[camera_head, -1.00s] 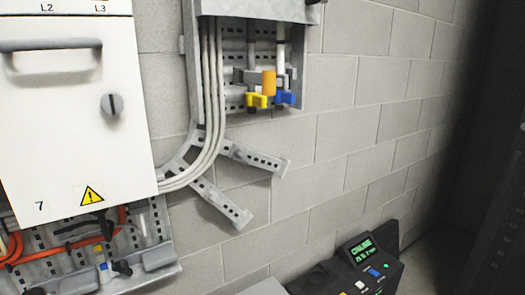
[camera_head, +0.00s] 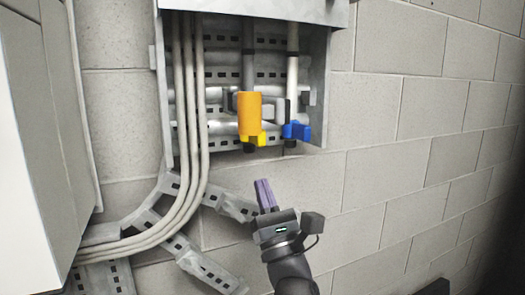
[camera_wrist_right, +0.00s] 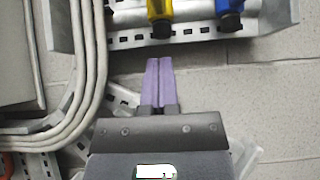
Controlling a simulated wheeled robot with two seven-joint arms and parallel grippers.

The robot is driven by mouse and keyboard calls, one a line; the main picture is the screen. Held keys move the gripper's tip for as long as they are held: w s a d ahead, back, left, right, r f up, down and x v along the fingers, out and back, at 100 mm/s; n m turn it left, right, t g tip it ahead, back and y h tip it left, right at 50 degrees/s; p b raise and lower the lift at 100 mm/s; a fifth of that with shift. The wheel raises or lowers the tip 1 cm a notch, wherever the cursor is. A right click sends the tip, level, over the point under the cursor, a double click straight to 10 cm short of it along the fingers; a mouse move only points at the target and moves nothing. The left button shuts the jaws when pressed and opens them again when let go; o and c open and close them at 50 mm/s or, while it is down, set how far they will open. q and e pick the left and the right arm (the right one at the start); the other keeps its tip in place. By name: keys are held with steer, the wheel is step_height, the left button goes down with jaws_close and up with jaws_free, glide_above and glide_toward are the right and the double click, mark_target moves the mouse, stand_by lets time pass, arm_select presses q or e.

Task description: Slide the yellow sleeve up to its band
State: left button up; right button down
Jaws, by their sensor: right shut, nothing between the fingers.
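An orange-yellow cylinder (camera_head: 249,114) sits upright on a grey vertical pipe in the open wall box. A bright yellow piece (camera_head: 256,139) shows directly below it, with a dark end beneath. I cannot tell which of these is the yellow sleeve, and I cannot make out its band. Yellow also shows at the top of the right wrist view (camera_wrist_right: 160,10). My right gripper (camera_head: 264,186) is shut and empty, its purple fingers pointing up, below the yellow piece and apart from it. In the wrist view the fingertips (camera_wrist_right: 152,63) are together. My left gripper is not in view.
A blue fitting (camera_head: 296,131) hangs on the pipe just right of the yellow one. The metal box (camera_head: 319,90) has side walls. Pale cables (camera_head: 185,110) run down its left side to slotted brackets (camera_head: 205,270). A white cabinet (camera_head: 35,150) stands left. Bare wall lies right.

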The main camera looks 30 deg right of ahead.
arm_select(q)
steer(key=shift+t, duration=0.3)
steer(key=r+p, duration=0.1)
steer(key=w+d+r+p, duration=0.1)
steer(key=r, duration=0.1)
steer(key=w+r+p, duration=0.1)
steer(key=p, duration=0.1)
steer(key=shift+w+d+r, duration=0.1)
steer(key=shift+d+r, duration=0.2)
arm_select(e)
steer(key=r, duration=0.2)
steer(key=w+r, duration=0.1)
steer(key=r, duration=0.2)
steer(key=shift+w+r, duration=0.1)
steer(key=shift+w, duration=0.05)
step_height(320, 180, up, 9)
steer(key=p, duration=0.5)
steer(key=shift+f+p, duration=0.2)
steer(key=shift+p, duration=0.15)
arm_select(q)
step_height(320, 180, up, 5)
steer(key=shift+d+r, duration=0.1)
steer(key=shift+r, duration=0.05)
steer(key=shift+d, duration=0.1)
arm_select(e)
steer(key=shift+f, duration=0.1)
